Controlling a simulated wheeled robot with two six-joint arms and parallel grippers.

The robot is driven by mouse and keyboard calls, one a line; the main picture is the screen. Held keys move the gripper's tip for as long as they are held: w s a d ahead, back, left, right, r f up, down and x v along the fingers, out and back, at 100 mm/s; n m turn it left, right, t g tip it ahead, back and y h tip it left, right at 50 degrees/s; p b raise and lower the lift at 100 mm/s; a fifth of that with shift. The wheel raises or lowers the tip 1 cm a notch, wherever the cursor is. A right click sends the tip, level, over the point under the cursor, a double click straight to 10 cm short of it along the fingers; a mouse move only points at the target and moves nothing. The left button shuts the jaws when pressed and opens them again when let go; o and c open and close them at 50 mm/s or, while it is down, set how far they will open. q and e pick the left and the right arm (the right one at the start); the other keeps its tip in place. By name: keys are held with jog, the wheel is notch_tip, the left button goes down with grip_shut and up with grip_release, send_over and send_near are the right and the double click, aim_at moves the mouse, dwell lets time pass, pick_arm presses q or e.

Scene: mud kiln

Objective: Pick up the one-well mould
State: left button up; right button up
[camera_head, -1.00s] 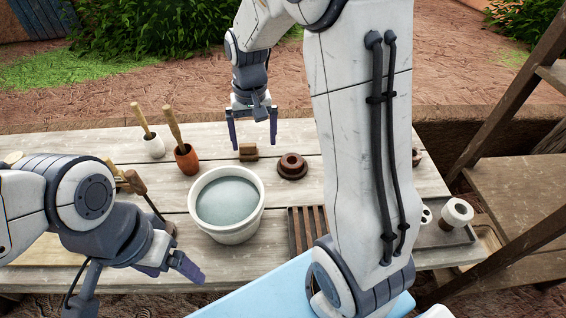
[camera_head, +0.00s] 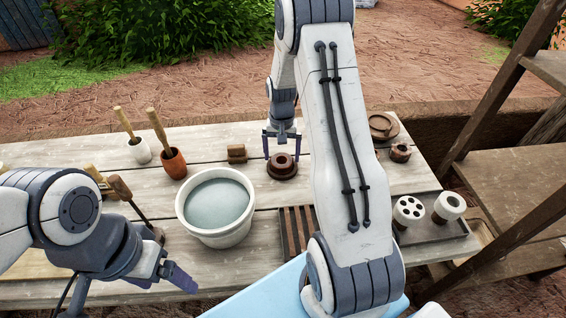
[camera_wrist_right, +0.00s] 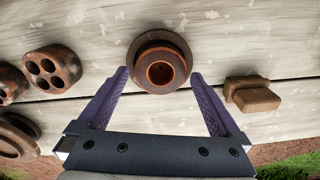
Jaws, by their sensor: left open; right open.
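The one-well mould (camera_head: 283,168) is a round, stepped brown piece with a single central hole, standing on the table. It also shows in the right wrist view (camera_wrist_right: 161,52), top centre. My right gripper (camera_head: 281,155) is open and empty at the mould. In the wrist view its purple fingertips (camera_wrist_right: 160,74) lie on either side of the mould, with visible gaps; their exact height over the table is unclear. My left gripper (camera_head: 176,275) is at the near left, away from the mould; its jaws are open and I see nothing in them.
A small brown block (camera_head: 236,153) lies left of the mould. A white bucket (camera_head: 186,212) and a slatted rack (camera_head: 297,232) stand nearer. A several-holed brown mould (camera_wrist_right: 52,66) lies to the other side. A tray (camera_head: 437,236) holds white pieces. My right arm hides part of the table.

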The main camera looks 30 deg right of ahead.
notch_tip(320, 180, down, 2)
jog(key=shift+f, duration=0.1)
jog(key=shift+c, duration=0.3)
jog(key=c, duration=1.5)
jog(key=shift+r, duration=0.2)
